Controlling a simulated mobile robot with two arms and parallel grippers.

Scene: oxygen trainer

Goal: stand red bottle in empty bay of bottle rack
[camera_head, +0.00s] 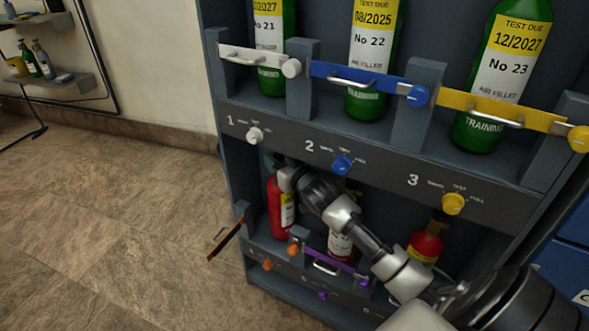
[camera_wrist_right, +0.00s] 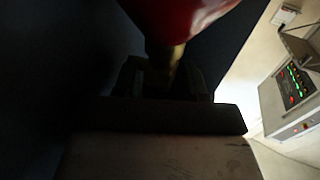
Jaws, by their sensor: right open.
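A grey bottle rack (camera_head: 270,125) fills the middle and right of the head view. A red bottle (camera_head: 273,215) with a yellow and white label stands upright in its lower left bay. The orange bar (camera_head: 226,240) of that bay is swung out to the left. My right gripper (camera_head: 274,166) is open at the top of this bottle; the arm hides part of it. In the right wrist view, a red bottle body (camera_wrist_right: 175,20) and its brass neck (camera_wrist_right: 172,55) show by the dark fingers. Contact cannot be told. My left gripper is not in view.
Green bottles (camera_head: 486,75) stand in the upper bays behind closed white, blue and yellow bars. More red bottles stand in the lower middle (camera_head: 340,245) and lower right (camera_head: 427,244) bays. A purple bar (camera_head: 335,268) crosses the lower middle bay.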

